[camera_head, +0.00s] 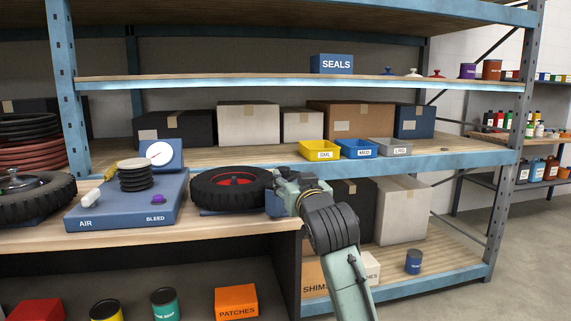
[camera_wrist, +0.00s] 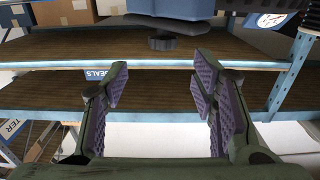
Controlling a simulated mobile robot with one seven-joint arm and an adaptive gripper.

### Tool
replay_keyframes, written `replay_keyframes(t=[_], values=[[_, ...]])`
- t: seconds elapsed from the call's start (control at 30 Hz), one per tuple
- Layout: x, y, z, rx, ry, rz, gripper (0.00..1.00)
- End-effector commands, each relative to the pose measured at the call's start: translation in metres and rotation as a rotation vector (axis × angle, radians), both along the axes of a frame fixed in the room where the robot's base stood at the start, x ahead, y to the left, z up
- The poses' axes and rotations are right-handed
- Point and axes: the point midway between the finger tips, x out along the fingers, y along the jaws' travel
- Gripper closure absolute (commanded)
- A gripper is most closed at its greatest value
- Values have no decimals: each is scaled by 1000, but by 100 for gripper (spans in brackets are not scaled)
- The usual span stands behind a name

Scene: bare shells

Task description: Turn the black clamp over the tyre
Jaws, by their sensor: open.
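A black tyre with a red hub (camera_head: 205,190) lies flat on a blue stand on the bench in the head view. My gripper (camera_head: 280,192) is at the tyre's right side, partly covering the stand there. The black clamp cannot be made out in the head view. In the wrist view a dark part with a short knob (camera_wrist: 163,42), possibly the clamp, shows at the top beyond the fingers. My gripper also shows in the wrist view (camera_wrist: 160,90), with its purple-padded fingers wide apart and nothing between them.
Left of the tyre is a blue air-and-bleed unit (camera_head: 125,217) with a dial and stacked dark discs. Another tyre (camera_head: 35,207) lies at the far left. Yellow, blue and grey bins (camera_head: 319,151) stand on the shelf behind. An orange box (camera_head: 236,301) sits below the bench.

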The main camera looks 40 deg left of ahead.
Motion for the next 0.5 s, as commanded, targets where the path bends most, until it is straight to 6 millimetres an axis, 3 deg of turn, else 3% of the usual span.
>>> replay_keyframes(t=[0.5], values=[[55, 67, 1, -1, -1, 2, 47]])
